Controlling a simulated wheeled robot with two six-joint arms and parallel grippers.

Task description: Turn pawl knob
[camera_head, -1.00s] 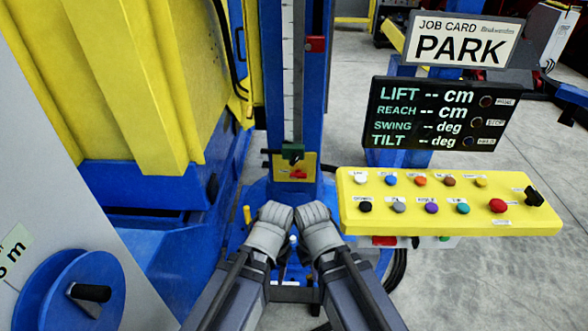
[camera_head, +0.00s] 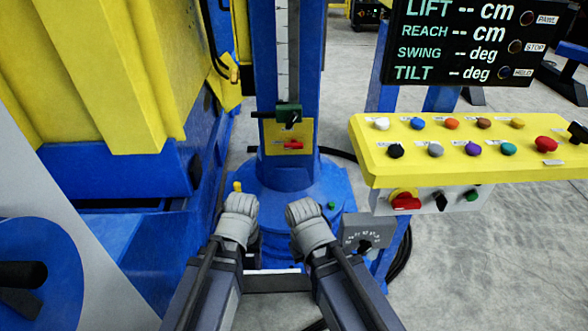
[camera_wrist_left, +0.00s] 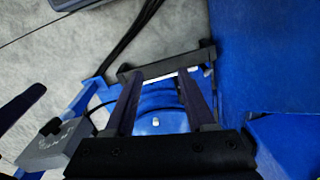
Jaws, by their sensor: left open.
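A black knob (camera_head: 293,119) sits on a green block on the blue column. Below it, a red handle (camera_head: 291,145) sits on a yellow plate. A grey box with a dial knob (camera_head: 366,244) stands right of the column base. I cannot tell which is the pawl knob. My left gripper (camera_head: 239,214) is in front of the column base, apart from these parts. In the left wrist view, its two fingers (camera_wrist_left: 157,98) are open and empty above the blue base. My right gripper (camera_head: 307,214) is beside it; its fingers are hidden.
A yellow control panel (camera_head: 375,170) with several buttons is at right, with a red switch (camera_head: 404,200) beneath. A dark display (camera_head: 455,45) stands behind it. A blue and yellow machine body (camera_head: 150,185) fills the left side. Grey floor (camera_head: 500,240) is clear at lower right.

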